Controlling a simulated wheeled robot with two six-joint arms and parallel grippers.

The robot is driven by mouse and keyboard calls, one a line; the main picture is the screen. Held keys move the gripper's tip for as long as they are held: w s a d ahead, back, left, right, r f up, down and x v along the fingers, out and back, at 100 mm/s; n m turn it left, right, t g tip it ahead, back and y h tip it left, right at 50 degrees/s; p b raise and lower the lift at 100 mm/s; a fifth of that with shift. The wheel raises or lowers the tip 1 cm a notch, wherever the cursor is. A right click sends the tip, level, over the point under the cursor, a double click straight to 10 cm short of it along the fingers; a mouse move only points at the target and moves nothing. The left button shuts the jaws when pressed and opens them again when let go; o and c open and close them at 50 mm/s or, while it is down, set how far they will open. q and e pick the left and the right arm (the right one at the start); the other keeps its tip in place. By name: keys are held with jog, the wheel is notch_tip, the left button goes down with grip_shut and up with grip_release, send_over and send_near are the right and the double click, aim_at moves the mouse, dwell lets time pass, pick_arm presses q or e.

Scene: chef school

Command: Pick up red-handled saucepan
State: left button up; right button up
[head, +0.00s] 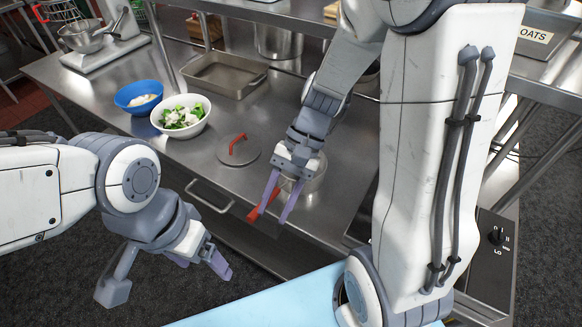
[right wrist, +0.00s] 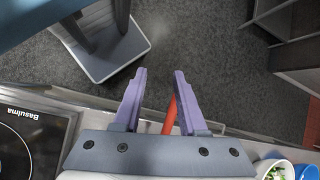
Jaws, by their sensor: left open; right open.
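The red-handled saucepan (head: 317,181) stands near the front edge of the steel counter, its metal body partly hidden behind my right gripper. Its red handle (head: 262,203) points out past the edge. My right gripper (head: 273,211) is open, its purple fingers pointing down on either side of the handle. In the right wrist view the handle (right wrist: 170,116) shows between the fingers, closer to the right-hand one; contact cannot be told. My left gripper (head: 204,267) is open and empty, in front of the counter and away from the pan.
A round lid with a red handle (head: 238,152) lies left of the saucepan. A white bowl of greens (head: 181,132), a blue bowl (head: 124,105) and a metal tray (head: 213,88) stand farther back. A cooktop (right wrist: 22,140) is in the right wrist view.

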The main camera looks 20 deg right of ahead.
jog(key=w+d+f+m+t+y+b, duration=0.1)
jog(key=w+d+f+m+t+y, duration=0.3)
jog(key=d+m, duration=0.55)
jog(key=w+d+f+m+t+y+b, duration=0.1)
jog(key=w+d+f+m+t+b, duration=0.1)
jog(key=w+d+f+m+t, duration=0.55)
jog(key=shift+a+f+m+g+p, duration=0.1)
jog(key=shift+a+m+g+p, duration=0.3)
jog(key=shift+a+p, duration=0.2)
jog(key=p+x, duration=0.2)
jog(key=x, duration=0.2)
jog(key=shift+s+a, duration=0.15)
jog(key=shift+w+a+f, duration=0.3)
jog(key=shift+a, duration=0.1)
pick_arm(q)
jog(key=shift+s+f, duration=0.15)
pick_arm(e)
grip_shut()
jog(key=shift+f, duration=0.1)
